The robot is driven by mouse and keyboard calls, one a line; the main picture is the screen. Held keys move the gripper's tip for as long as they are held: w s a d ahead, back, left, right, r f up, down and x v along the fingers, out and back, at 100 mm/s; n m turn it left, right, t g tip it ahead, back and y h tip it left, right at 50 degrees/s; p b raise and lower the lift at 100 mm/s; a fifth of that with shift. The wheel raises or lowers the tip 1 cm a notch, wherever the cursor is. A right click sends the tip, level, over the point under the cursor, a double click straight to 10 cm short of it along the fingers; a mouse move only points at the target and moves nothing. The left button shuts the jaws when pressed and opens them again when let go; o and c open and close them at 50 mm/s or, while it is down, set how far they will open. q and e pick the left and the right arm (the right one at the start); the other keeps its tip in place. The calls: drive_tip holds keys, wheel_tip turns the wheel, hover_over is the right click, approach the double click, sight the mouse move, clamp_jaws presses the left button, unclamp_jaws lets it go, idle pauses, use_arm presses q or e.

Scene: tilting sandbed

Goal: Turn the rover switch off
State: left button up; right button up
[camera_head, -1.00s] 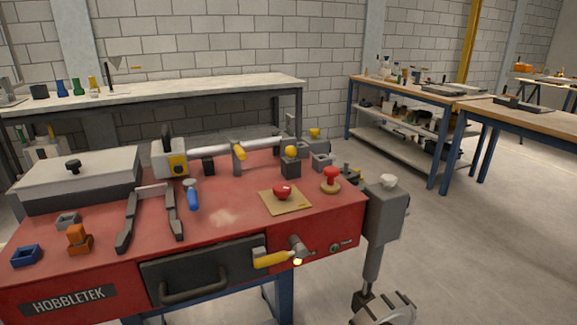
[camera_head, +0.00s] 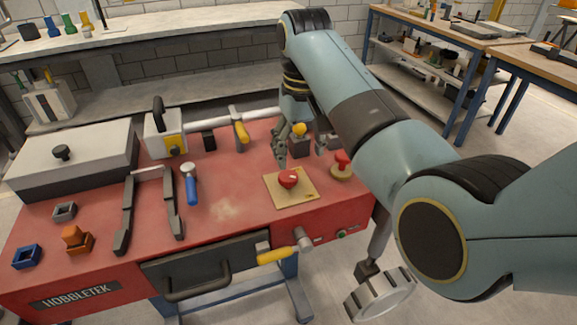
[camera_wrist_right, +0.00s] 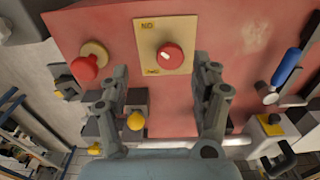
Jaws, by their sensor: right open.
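A red round knob (camera_head: 289,178) with a white mark sits on a tan square plate (camera_head: 299,200) on the red bench top, near its right front part. In the right wrist view the knob (camera_wrist_right: 170,55) shows close up, with the plate (camera_wrist_right: 148,42) around it; the small labels on the plate are hard to read. My right gripper (camera_head: 301,157) is open and empty, just behind and above the plate. In the wrist view its two fingers (camera_wrist_right: 160,78) are apart, with the knob beyond and between them, not touched. My left gripper is not in view.
A red mushroom-shaped knob (camera_head: 342,160) stands right of the plate. A yellow-topped post (camera_head: 299,131) is close behind my gripper. A yellow handle (camera_head: 240,131), a blue-handled tool (camera_head: 190,185) and a grey-lidded box (camera_head: 65,160) lie farther left. Bare red surface lies left of the plate.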

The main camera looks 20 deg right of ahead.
sight(288, 175)
drive_tip(key=f, duration=0.2)
drive_tip(key=w+a+f, duration=0.1)
drive_tip(key=f, duration=0.2)
drive_tip(key=w+f, duration=0.1)
drive_tip(key=f, duration=0.2)
drive_tip(key=shift+w+a+b, duration=0.25)
drive_tip(key=shift+a+b, duration=0.05)
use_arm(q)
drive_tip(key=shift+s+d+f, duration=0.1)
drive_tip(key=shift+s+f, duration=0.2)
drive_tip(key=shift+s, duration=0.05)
use_arm(e)
drive_tip(key=shift+c, duration=0.5)
drive_tip(key=c, duration=1.1)
drive_tip(key=shift+o, duration=0.2)
